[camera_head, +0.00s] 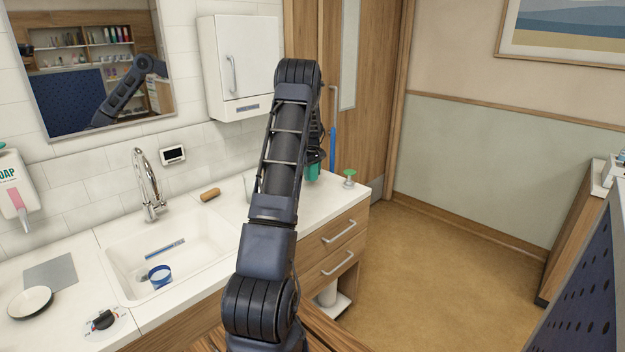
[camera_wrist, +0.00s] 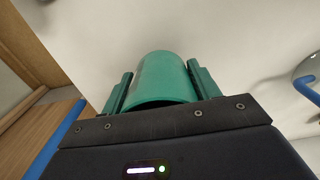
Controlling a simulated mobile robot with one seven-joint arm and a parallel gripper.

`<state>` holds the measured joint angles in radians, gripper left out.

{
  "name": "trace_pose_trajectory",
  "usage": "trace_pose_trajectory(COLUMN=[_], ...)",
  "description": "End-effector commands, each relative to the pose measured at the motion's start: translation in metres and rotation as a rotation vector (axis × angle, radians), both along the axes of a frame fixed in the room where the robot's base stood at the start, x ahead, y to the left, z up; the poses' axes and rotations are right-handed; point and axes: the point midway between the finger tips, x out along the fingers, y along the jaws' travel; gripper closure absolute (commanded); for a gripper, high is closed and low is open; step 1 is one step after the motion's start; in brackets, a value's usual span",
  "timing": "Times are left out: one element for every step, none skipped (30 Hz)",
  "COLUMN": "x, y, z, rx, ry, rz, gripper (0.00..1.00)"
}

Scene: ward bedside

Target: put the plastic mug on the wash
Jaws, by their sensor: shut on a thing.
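My gripper (camera_wrist: 160,72) is shut on a green plastic mug (camera_wrist: 163,84), with one finger on each side of it in the wrist view. In the head view a small part of the green mug (camera_head: 313,172) shows just right of my arm, over the right end of the white counter. My arm hides most of it, and I cannot tell whether it touches the counter. The white wash basin (camera_head: 205,258) is set in the counter to the left, with a chrome tap (camera_head: 148,186) behind it.
A blue-and-white round item (camera_head: 160,277) and a blue strip (camera_head: 165,248) lie in the basin. A brown roll (camera_head: 210,195) is behind it. A green-topped item (camera_head: 349,178) stands at the counter's right end. A white dish (camera_head: 30,302) and black knob-like item (camera_head: 104,319) are left.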

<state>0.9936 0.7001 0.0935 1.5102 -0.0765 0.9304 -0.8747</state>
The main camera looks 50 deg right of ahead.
Motion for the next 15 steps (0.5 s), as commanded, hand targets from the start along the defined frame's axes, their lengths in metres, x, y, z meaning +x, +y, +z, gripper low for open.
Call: trace_pose_trajectory(x=[0.0, 0.0, 0.0, 0.0, 0.0, 0.0, 0.0, 0.0, 0.0, 0.0, 0.0, 0.0, 0.0, 0.0, 0.0], y=[0.0, 0.0, 0.0, 0.0, 0.0, 0.0, 0.0, 0.0, 0.0, 0.0, 0.0, 0.0, 0.0, 0.0, 0.0], z=[-0.008, -0.013, -0.019, -0.023, -0.026, -0.028, -0.029, -0.029, -0.029, -0.029, -0.029, -0.029, -0.029, -0.029, -0.03], rx=[0.002, 0.003, 0.002, 0.002, 0.002, 0.002, 0.001, 0.001, 0.001, 0.001, 0.001, 0.001, 0.001, 0.001, 0.001], ry=[0.002, 0.002, 0.002, 0.002, 0.002, 0.002, 0.001, 0.001, 0.001, 0.001, 0.001, 0.001, 0.001, 0.001, 0.001], rz=[0.0, 0.0, 0.0, 0.0, 0.0, 0.0, 0.0, 0.0, 0.0, 0.0, 0.0, 0.0, 0.0, 0.0, 0.0], gripper=[0.62, 0.62, 0.62, 0.62, 0.62, 0.62, 0.62, 0.62, 0.62, 0.62, 0.62, 0.62, 0.62, 0.62, 0.62])
